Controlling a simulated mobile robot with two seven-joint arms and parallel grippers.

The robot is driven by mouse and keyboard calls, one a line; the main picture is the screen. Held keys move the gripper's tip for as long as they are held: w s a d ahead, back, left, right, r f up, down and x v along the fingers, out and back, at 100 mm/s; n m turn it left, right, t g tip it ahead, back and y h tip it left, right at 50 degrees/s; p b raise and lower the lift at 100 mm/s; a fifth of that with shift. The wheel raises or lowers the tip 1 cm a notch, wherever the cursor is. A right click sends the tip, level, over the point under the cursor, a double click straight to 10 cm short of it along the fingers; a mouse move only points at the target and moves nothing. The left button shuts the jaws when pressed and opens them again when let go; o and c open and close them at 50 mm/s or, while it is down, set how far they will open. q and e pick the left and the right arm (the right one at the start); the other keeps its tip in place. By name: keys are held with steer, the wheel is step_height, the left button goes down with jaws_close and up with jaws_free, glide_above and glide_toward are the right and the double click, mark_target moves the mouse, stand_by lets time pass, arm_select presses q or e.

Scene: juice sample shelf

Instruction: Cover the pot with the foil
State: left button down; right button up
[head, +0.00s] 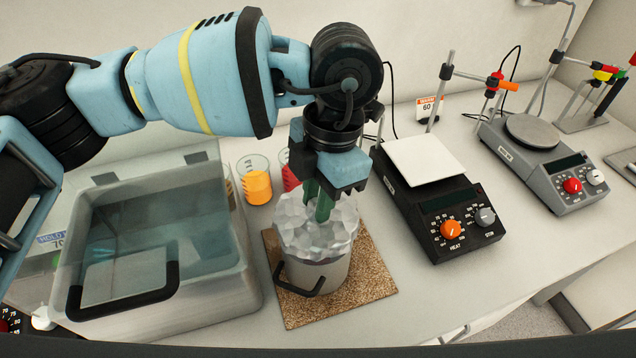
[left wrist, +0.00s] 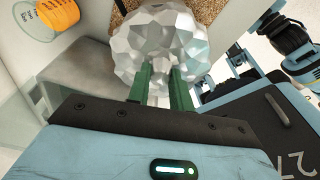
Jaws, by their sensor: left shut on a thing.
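The crinkled silver foil (head: 316,230) sits over the top of the grey pot (head: 322,280). The pot stands on a brown cork mat (head: 378,282) and has a black handle on its front left. My left gripper (head: 320,205) points down from above, its green fingers shut on the foil. In the left wrist view, the foil (left wrist: 160,45) spreads as a faceted dome beyond the two fingers (left wrist: 160,82). It hides the pot's rim and opening. I cannot tell how closely the foil meets the rim all around. My right gripper is not clearly seen.
A water bath (head: 240,285) with a clear lid stands left of the pot. Beakers of orange (head: 257,188) and red liquid (head: 290,178) stand behind. A black hot plate (head: 440,205) is close on the right, with a grey one (head: 540,160) farther right. Bare counter lies front right.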

arm_select(q)
steer(key=shift+f+b, duration=0.5)
steer(key=shift+f, duration=1.7)
arm_select(e)
steer(key=shift+s+a+f, duration=0.2)
steer(key=shift+s+f, duration=0.45)
steer(key=shift+f, duration=0.1)
arm_select(q)
steer(key=c, duration=1.2)
jaws_free()
steer(key=shift+o, duration=0.2)
steer(key=shift+r, duration=0.1)
steer(key=r, duration=0.4)
steer(key=d+r, duration=0.1)
steer(key=r, duration=0.2)
steer(key=shift+w, duration=0.35)
steer(key=shift+r, duration=0.25)
arm_select(e)
steer(key=shift+s+f+g, duration=0.2)
steer(key=shift+f+g, duration=0.1)
